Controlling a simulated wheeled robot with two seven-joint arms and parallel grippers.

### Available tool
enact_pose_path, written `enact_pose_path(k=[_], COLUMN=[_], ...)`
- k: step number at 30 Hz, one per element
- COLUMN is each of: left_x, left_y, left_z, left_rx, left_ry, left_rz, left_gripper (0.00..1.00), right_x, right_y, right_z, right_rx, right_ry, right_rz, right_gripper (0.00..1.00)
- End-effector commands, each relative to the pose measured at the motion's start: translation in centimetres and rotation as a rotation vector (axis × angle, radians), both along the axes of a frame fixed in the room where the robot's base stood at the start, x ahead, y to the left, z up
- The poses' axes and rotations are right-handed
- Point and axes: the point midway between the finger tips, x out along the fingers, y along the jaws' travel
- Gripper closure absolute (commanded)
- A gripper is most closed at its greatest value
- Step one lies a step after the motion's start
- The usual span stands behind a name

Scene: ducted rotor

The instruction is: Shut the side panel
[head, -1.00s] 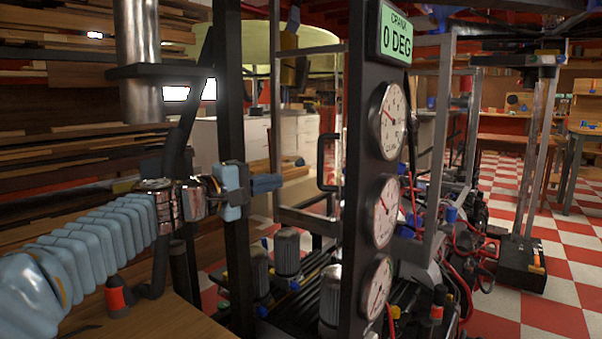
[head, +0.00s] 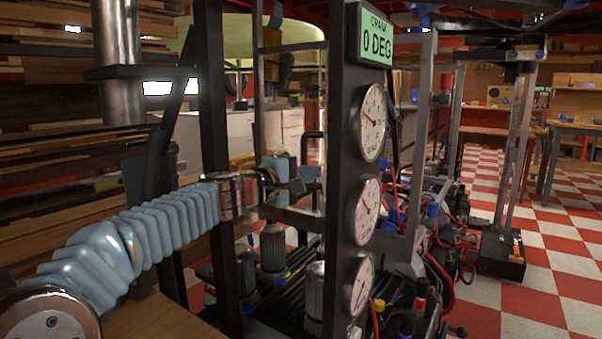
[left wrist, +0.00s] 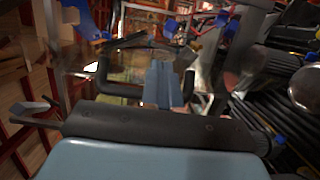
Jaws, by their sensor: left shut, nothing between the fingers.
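The side panel shows in the head view as a see-through panel in a grey metal frame (head: 290,216), behind the dark gauge post. A black bar handle (head: 304,150) sits on it. My left gripper (head: 313,173) is shut and empty, its blue fingertips close to the handle, just below it in the picture. In the left wrist view the shut fingers (left wrist: 163,84) point at the panel, with the curved black handle (left wrist: 104,72) to their left. I cannot tell whether they touch. The gauge post hides part of the panel's right side. My right gripper is not in view.
The gauge post (head: 340,200) carries round dials and a green "0 DEG" display (head: 377,40). A black upright (head: 213,130) stands close to my left forearm. Grey cylinders (head: 273,248) and hoses fill the low space. Checkered floor (head: 540,290) is open at right.

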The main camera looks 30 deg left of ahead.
Motion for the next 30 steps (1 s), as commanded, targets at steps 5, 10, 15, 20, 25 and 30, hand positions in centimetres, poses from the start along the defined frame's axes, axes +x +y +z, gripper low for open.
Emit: enact_pose_path(k=[5,10,15,20,25,30], left_x=[0.0,0.7,2.4,3.5,3.7,3.7], left_y=[0.0,-1.4,-4.8,-6.6,-6.7,-6.7], left_z=[0.0,-0.2,-0.2,-0.1,0.0,0.0], left_rx=[0.0,-0.002,0.0,-0.001,-0.001,-0.001], left_ry=[0.0,0.002,0.002,0.001,0.001,0.001], left_rz=[0.0,-0.005,-0.007,-0.003,0.0,0.0], left_gripper=[1.0,1.0,1.0,1.0,1.0,1.0], right_x=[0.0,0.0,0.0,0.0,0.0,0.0], right_y=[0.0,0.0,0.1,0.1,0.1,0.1], right_z=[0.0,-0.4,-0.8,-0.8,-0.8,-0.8], right_rx=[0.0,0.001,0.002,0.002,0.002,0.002], right_ry=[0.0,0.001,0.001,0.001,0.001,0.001], right_rz=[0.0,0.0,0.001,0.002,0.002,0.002], right_gripper=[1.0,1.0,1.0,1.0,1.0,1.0])
